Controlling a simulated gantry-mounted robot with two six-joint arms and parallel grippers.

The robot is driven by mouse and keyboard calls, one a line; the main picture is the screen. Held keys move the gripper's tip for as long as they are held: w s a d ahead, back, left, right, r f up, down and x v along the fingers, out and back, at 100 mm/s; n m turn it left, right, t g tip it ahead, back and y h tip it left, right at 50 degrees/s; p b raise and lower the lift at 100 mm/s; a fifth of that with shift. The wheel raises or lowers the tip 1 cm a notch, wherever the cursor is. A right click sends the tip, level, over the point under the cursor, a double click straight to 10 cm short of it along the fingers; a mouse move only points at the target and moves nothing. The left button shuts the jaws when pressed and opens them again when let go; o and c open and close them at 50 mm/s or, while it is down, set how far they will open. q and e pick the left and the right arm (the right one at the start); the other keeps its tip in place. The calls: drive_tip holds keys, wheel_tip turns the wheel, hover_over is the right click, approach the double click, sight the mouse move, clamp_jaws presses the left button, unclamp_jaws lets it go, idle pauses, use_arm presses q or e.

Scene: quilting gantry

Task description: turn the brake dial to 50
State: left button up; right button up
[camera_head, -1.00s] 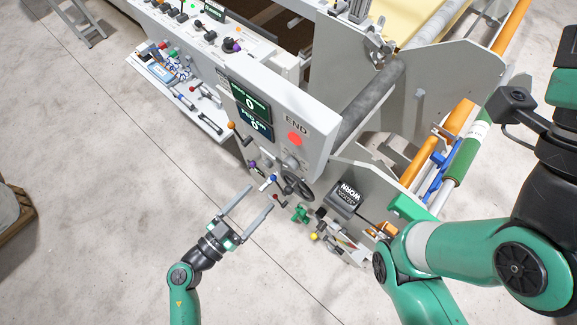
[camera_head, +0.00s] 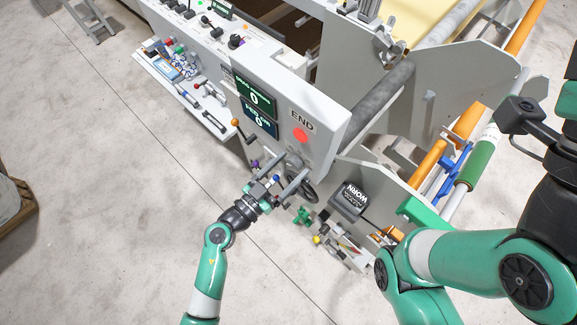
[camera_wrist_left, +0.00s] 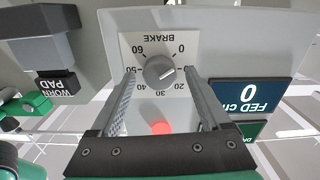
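The brake dial (camera_wrist_left: 159,70) is a round grey knob on a white plate marked 0 to 60, in the middle of the left wrist view. Its light pointer mark faces right, towards the 10–20 side; the 10 is hidden by a finger. My left gripper (camera_wrist_left: 159,78) is open, with one finger on each side of the dial, apparently apart from it. In the head view my left gripper (camera_head: 284,173) reaches the lower front of the grey END panel (camera_head: 322,106), partly covering the dial. My right gripper is out of view.
A red button (camera_head: 300,135) and counter screens (camera_head: 254,97) showing 0 are beside the dial. A black handwheel (camera_head: 303,190), small levers and a WORN PAD box (camera_head: 348,199) crowd below. My right arm fills the right side.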

use_arm(q)
clamp_jaws()
